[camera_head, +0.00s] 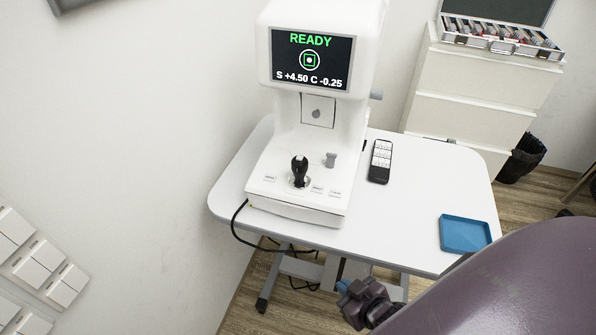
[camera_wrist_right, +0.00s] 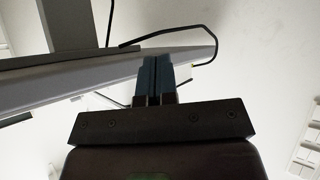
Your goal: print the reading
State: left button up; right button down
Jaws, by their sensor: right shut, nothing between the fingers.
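A white eye-testing machine (camera_head: 325,120) stands on a white table (camera_head: 420,205) in the head view. Its screen (camera_head: 311,60) shows READY in green, a ring target, and "S +4.50 C -0.25". A black joystick (camera_head: 299,170) stands on its base, with small labelled buttons (camera_head: 317,188) beside it. Which button prints cannot be read. My right gripper (camera_head: 345,288) is below the table's front edge, apart from the machine. In the right wrist view its blue fingers (camera_wrist_right: 157,75) are together and empty, with the table's underside beyond. My left gripper is out of view.
A dark remote (camera_head: 380,161) and a blue tray (camera_head: 465,233) lie on the table's right side. A black cable (camera_head: 236,222) hangs off the left edge. A white drawer cabinet (camera_head: 465,85) with a lens case (camera_head: 500,38) stands behind, near a black bin (camera_head: 523,157).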

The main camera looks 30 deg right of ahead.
jog(key=w+r+y, duration=0.1)
jog(key=w+r, duration=0.2)
jog(key=w, duration=0.1)
jog(key=w+r+y, duration=0.2)
jog(key=w+r, duration=0.1)
jog(key=w, duration=0.1)
jog(key=w+d+r+g+y+p, duration=0.1)
jog(key=w+r+y, duration=0.1)
jog(key=w+r, duration=0.1)
jog(key=shift+w+d+r, duration=0.1)
jog(key=shift+w+r, duration=0.3)
jog(key=shift+w, duration=0.35)
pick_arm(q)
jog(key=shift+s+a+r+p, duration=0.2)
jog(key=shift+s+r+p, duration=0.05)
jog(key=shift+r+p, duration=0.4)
pick_arm(e)
jog(key=w+d+r+g, duration=0.1)
jog(key=w+d+r, duration=0.1)
jog(key=r, duration=0.5)
jog(key=w+d+r+g, duration=0.1)
jog(key=w+r+g, duration=0.1)
jog(key=w+r, duration=0.3)
notch_tip(320, 180, up, 2)
jog(key=shift+d+r+y, duration=0.15)
jog(key=shift+d+y, duration=0.2)
jog(key=shift+y, duration=0.05)
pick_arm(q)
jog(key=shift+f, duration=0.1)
